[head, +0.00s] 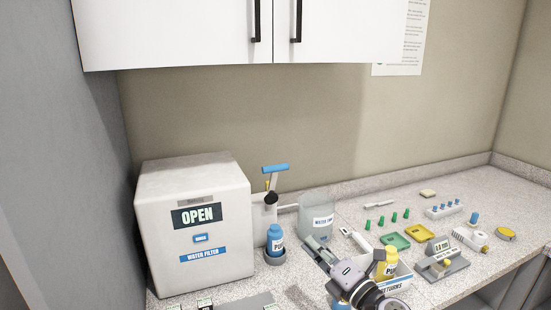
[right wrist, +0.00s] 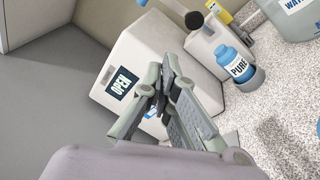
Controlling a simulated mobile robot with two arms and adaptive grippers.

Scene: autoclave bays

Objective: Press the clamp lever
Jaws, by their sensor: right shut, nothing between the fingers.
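A lever with a blue handle (head: 275,169) rises on a light arm from a white stand (head: 264,215) behind the white box; I cannot tell for sure that it is the clamp lever. The stand also shows at the top of the right wrist view (right wrist: 204,42). My right gripper (head: 312,243) is shut and empty, in front of the clear water container and apart from the lever. In the right wrist view its fingertips (right wrist: 160,84) overlap the white box in the picture. My left gripper is not in view.
The white box (head: 195,265) marked OPEN and WATER FILTER stands left. A blue PURE bottle (head: 275,238) stands in a grey holder beside it.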

